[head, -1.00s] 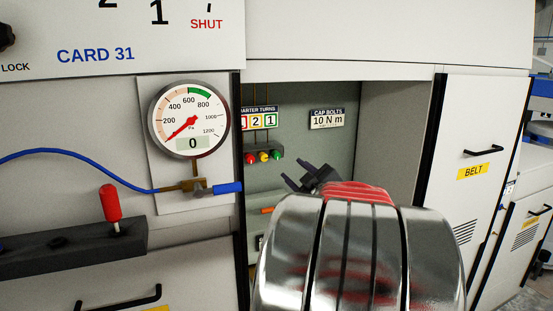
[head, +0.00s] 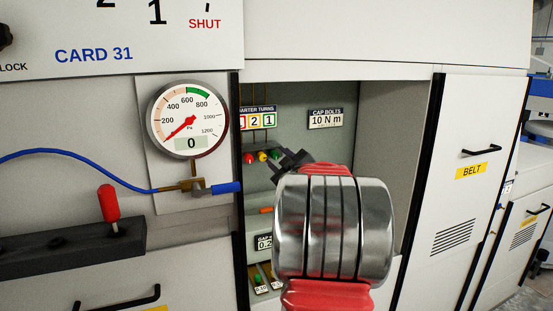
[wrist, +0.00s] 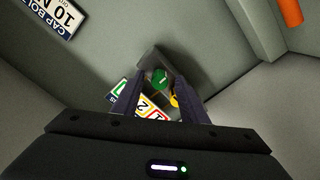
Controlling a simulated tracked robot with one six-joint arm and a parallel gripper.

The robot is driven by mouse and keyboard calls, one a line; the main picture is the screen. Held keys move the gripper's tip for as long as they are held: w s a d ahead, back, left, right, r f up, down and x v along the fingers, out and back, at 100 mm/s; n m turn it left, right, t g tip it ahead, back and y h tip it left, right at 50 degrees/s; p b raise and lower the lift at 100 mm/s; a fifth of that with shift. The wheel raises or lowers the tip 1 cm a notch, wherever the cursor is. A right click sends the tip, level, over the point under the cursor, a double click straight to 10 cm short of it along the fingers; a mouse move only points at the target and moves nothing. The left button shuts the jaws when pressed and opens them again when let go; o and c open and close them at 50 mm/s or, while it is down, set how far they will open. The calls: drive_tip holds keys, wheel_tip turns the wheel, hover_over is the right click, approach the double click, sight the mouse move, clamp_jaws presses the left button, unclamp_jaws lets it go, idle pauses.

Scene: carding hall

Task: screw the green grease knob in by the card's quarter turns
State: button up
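The green grease knob (wrist: 160,77) shows in the wrist view in its dark block, between the tips of my open gripper (wrist: 161,86). A gap shows on both sides, and I cannot tell how deep the fingers reach. In the head view my gripper (head: 282,166) is just right of the knob row and the green knob (head: 274,154) is partly covered. The yellow knob (head: 263,156) and red knob (head: 249,158) sit left of it. The quarter turns card (head: 258,121) above reads 2 on yellow and 1 on green; its red number is partly cut off.
The open recess has a cap bolts plate (head: 326,119) on its back wall and a right side wall (head: 384,165). A gauge (head: 188,121) with its needle low, a blue hose (head: 85,158) and a red-handled lever (head: 109,207) are to the left. A belt door (head: 470,150) is at right.

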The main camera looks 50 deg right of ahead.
drive_tip(key=shift+w+d, duration=0.2)
drive_tip(key=shift+w, duration=0.2)
clamp_jaws()
